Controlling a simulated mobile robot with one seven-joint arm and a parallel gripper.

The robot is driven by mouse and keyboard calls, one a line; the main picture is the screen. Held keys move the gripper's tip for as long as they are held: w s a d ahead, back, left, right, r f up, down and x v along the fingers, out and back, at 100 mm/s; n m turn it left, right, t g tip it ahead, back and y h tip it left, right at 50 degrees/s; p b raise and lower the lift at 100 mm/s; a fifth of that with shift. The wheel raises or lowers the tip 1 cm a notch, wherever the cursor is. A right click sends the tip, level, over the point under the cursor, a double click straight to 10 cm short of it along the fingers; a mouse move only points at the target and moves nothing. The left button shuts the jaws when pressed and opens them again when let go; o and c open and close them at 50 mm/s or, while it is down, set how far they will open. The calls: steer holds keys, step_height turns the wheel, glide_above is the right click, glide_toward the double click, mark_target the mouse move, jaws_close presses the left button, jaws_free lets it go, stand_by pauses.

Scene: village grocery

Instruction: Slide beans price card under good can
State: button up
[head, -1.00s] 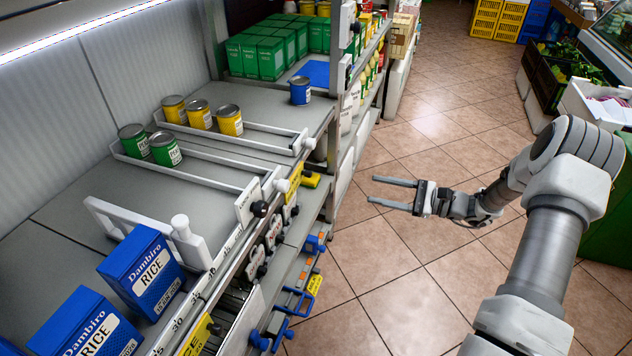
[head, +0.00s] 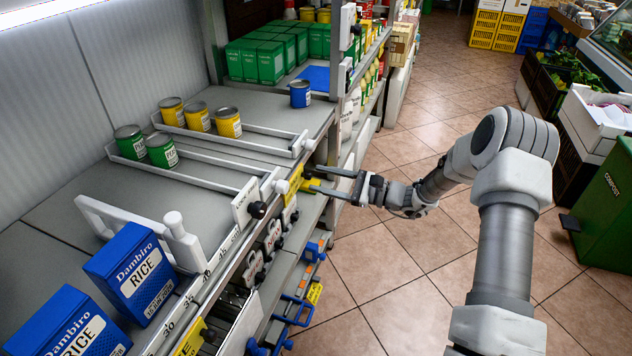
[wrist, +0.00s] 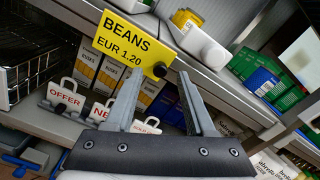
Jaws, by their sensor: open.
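The yellow beans price card (wrist: 128,47), reading "BEANS EUR 1.20", is at the shelf's front edge, with a black knob at its lower right corner. A yellow card (head: 294,181) shows there in the head view. My gripper (head: 315,179) is open and empty, fingers pointing at the shelf front. In the wrist view its fingertips (wrist: 162,73) are just below and right of the card; contact cannot be told. On the shelf stand several yellow cans (head: 198,117), two green cans (head: 161,150) and a blue can (head: 300,93). I cannot tell which is the good can.
White rails (head: 225,145) divide the shelf. Blue rice boxes (head: 133,272) stand at near left, green boxes (head: 265,60) at the back. The tiled floor (head: 430,250) is clear; a green bin (head: 605,205) stands right.

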steer(key=shift+x, duration=1.05)
jaws_close()
stand_by(0.7)
